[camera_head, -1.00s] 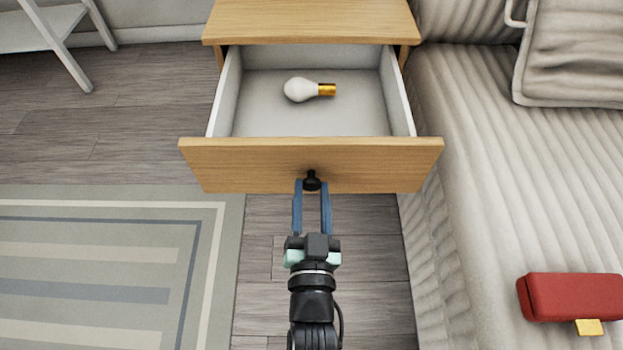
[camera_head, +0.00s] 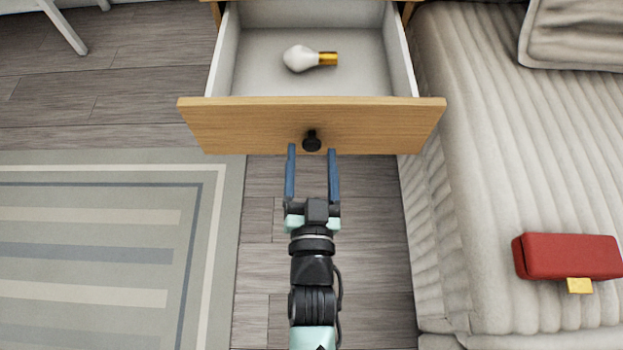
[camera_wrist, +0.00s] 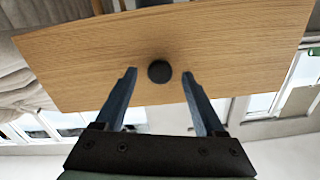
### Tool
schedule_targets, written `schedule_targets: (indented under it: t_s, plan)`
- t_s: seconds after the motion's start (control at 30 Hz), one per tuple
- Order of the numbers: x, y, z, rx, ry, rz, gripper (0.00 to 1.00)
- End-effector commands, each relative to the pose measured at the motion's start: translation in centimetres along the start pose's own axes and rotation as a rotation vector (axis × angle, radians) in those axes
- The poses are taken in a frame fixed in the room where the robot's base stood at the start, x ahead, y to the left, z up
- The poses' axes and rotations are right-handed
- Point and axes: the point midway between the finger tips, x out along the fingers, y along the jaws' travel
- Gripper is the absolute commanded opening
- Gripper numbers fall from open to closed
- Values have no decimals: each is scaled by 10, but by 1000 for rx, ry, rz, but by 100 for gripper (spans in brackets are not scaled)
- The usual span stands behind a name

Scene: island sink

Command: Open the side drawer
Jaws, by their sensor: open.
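The side drawer (camera_head: 240,127) is pulled well out of its wooden cabinet. It has a wooden front and white inner walls. A light bulb (camera_head: 310,59) with a gold base lies inside it. The round black knob (camera_head: 312,141) is at the middle of the front; it also shows in the wrist view (camera_wrist: 159,71). My gripper (camera_head: 312,150) is open, with its blue fingers apart on either side of the knob and not closed on it. In the wrist view my gripper (camera_wrist: 159,76) has visible gaps between both fingers and the knob.
A beige sofa (camera_head: 480,140) stands close on the right, with a red box-like object (camera_head: 567,256) on its seat. A striped rug (camera_head: 100,250) lies on the wooden floor to the left. A white furniture leg (camera_head: 62,27) is at the upper left.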

Motion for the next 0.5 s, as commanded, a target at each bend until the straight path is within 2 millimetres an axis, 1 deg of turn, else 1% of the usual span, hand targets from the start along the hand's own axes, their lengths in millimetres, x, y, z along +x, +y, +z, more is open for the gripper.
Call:
schedule_targets:
  t_s: [0.17,0.4,0.5]
  plan:
    - [-32,-1,-3,-1,-7,0,71]
    - [-84,-1,-2,-1,-7,0,71]
    - [-101,-1,-2,0,-5,0,71]
